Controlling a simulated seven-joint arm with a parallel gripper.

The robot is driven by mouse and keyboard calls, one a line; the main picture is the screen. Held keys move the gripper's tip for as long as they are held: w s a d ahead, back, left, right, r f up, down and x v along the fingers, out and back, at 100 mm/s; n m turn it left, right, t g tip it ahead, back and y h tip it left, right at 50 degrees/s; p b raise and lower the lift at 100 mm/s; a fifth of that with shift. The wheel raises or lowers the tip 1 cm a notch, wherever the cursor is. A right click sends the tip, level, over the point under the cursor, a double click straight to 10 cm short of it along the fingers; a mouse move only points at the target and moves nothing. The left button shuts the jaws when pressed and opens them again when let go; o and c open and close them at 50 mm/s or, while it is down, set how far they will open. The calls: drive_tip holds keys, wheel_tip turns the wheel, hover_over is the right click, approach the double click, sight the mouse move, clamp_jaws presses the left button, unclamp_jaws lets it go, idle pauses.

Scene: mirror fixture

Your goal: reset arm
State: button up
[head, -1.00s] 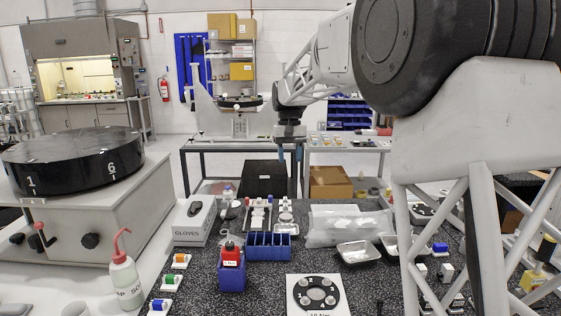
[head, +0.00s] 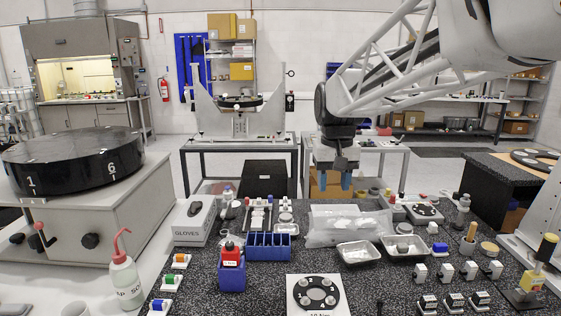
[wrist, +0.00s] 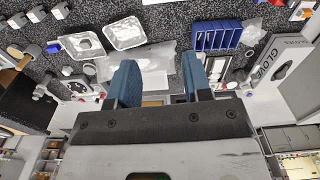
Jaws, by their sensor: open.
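My gripper (head: 333,181) hangs above the far part of the dark speckled bench in the head view, with its blue fingers pointing down. The fingers are apart, with nothing between them. In the wrist view my gripper (wrist: 158,82) also shows its two blue fingers spread and empty. A clear plastic bag (head: 345,228) lies on the bench below and in front of it. My arm reaches in from the upper right.
On the bench stand a blue divided rack (head: 269,247), two metal trays (head: 356,253), a glove box (head: 194,222) and a red bottle in a blue holder (head: 231,276). A mirror fixture (head: 240,118) stands behind. A black round drum (head: 72,160) is at left.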

drive_tip(key=s+d+f, duration=0.2)
drive_tip(key=s+f, duration=0.2)
drive_tip(key=s, duration=0.6)
drive_tip(key=s+d+f+t, duration=0.1)
drive_tip(key=s+f, duration=0.3)
drive_tip(key=s, duration=0.5)
drive_tip(key=s+d+f+m+t, duration=0.1)
drive_tip(key=s+d+f, duration=0.2)
drive_tip(key=s, duration=0.7)
drive_tip(key=shift+s+d+f, duration=0.15)
drive_tip(key=shift+s+f, duration=0.15)
drive_tip(key=shift+f, duration=0.35)
